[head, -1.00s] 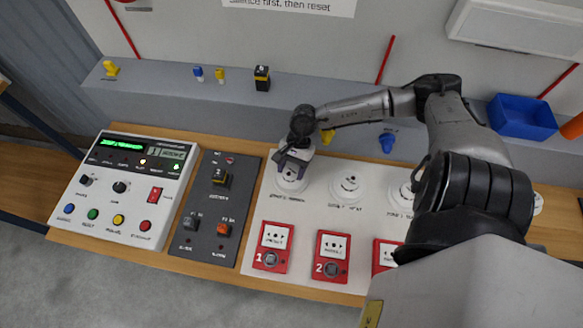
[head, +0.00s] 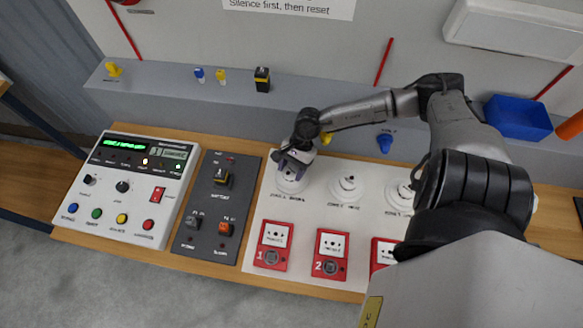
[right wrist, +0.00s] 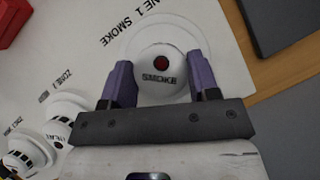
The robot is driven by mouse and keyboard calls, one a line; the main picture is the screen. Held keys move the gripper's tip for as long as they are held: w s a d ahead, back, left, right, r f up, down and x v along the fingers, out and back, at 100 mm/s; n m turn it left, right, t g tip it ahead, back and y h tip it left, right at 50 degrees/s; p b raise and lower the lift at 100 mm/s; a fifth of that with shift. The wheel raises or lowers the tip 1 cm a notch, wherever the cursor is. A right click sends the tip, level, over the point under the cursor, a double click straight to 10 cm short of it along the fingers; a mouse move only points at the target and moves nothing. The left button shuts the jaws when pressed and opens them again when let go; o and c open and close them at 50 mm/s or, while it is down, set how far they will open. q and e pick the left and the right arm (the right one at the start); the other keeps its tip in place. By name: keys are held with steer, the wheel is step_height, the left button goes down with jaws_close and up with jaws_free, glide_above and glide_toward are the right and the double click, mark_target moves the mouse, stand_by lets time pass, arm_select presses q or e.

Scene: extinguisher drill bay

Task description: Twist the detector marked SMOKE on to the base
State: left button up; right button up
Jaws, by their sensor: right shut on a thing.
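The detector marked SMOKE (right wrist: 161,68) is a white round dome with a dark red centre, seen in the right wrist view. It sits at the round white base under the label ZONE 1 SMOKE; I cannot tell whether it is locked on. My right gripper (right wrist: 161,85) has a purple finger on each side of the detector and is shut on it. In the head view the right gripper (head: 293,168) comes down over the detector (head: 291,182) at the left end of the white panel (head: 315,220). My left gripper is in neither view.
Red call points (head: 273,246) line the panel's front. A grey switch plate (head: 208,235) and a control panel (head: 125,190) lie left. A blue bin (head: 519,117) stands at the back right.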

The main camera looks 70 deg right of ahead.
steer(key=o, duration=1.3)
steer(key=shift+r, duration=0.1)
steer(key=shift+r, duration=0.15)
steer(key=shift+r+p, duration=1.55)
steer(key=shift+r, duration=0.35)
steer(key=shift+r+p, duration=1.05)
steer(key=shift+r, duration=0.35)
